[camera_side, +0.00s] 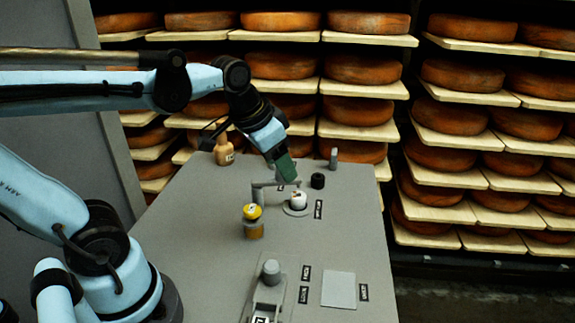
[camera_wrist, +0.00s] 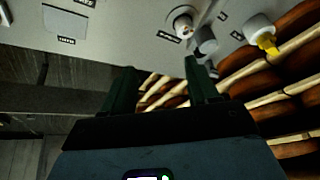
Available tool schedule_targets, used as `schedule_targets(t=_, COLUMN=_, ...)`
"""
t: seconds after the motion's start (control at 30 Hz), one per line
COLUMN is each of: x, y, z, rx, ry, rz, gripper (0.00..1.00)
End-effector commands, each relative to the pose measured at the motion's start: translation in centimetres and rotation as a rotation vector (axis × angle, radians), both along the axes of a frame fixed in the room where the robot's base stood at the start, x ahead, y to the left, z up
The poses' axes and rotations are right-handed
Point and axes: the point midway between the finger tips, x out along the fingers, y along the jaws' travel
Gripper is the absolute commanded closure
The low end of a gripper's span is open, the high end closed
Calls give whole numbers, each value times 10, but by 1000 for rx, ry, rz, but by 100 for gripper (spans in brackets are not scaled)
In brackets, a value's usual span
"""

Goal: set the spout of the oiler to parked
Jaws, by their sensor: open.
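My gripper (camera_side: 286,170) is above the far part of the grey panel, tilted down. In the wrist view its two dark green fingers (camera_wrist: 158,78) stand apart with nothing between them. Below it in the side view a thin grey bent bar (camera_side: 266,185), perhaps the oiler's spout, reaches toward a round white-topped fitting (camera_side: 298,199). I cannot tell for sure which part is the oiler. The fitting also shows in the wrist view (camera_wrist: 183,23). The small labels are unreadable, so the parked mark cannot be picked out.
A yellow-capped jar (camera_side: 253,222) stands left of the fitting; a black knob (camera_side: 317,181) and a grey post (camera_side: 333,158) stand beyond it. An orange bottle (camera_side: 224,150) is at the far left. A grey lever (camera_side: 270,272) and a pale plate (camera_side: 338,290) are nearer. Cheese shelves (camera_side: 365,40) stand behind.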

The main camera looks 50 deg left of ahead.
Motion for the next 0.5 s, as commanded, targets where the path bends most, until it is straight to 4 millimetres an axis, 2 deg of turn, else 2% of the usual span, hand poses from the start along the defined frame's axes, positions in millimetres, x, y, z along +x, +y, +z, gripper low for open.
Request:
schedule_targets(t=0.03, x=10, y=8, z=8, rx=12, ry=40, rz=-13, gripper=41)
schedule_targets(t=0.2, x=33, y=31, z=25, rx=38, ry=187, rz=-81, gripper=41)
schedule_targets(t=0.5, x=63, y=70, z=39, rx=28, ry=392, rz=-195, gripper=41)
